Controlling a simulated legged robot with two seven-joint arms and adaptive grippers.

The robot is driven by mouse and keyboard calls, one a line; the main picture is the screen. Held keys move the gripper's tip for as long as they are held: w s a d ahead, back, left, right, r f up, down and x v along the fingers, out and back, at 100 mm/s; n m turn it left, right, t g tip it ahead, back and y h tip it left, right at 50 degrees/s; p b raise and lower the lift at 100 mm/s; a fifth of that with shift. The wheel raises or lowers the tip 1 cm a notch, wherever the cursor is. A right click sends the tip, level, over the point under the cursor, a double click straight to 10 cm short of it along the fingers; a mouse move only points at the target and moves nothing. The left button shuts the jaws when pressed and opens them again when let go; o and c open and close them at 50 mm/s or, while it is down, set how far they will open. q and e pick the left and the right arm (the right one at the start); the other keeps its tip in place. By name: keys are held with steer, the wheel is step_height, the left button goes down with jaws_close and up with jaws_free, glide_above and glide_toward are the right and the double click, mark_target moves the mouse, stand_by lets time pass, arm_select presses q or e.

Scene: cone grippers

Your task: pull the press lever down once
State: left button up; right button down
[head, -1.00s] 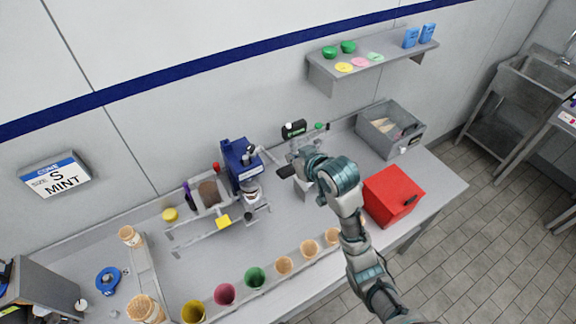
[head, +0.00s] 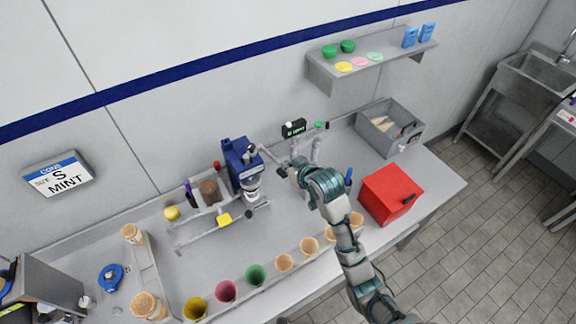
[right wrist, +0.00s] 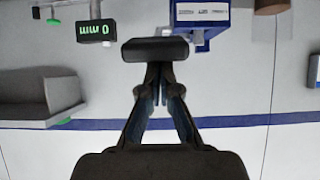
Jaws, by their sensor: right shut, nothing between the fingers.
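The blue press (head: 242,165) stands on the counter in the head view, left of my right arm. A thin light bar, which looks like its lever (head: 270,157), reaches from its upper right side toward my right gripper. My right gripper (head: 281,171) is shut and empty, close to the bar's outer end; I cannot tell whether they touch. In the right wrist view the shut fingertips (right wrist: 155,49) show with nothing between them, and part of the blue press (right wrist: 202,14) lies beyond, at the top. My left gripper is not in view.
A red box (head: 390,192) and grey bin (head: 390,128) stand to the right. Several cups line the front, including a green one (head: 256,275).

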arm_select(q)
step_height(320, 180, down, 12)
steer(key=b, duration=1.1)
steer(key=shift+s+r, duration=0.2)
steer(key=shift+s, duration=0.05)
arm_select(e)
step_height(320, 180, down, 15)
steer(key=s+d+t+y, duration=0.1)
steer(key=s+t+y, duration=0.1)
steer(key=t, duration=0.2)
steer(key=shift+f, duration=0.2)
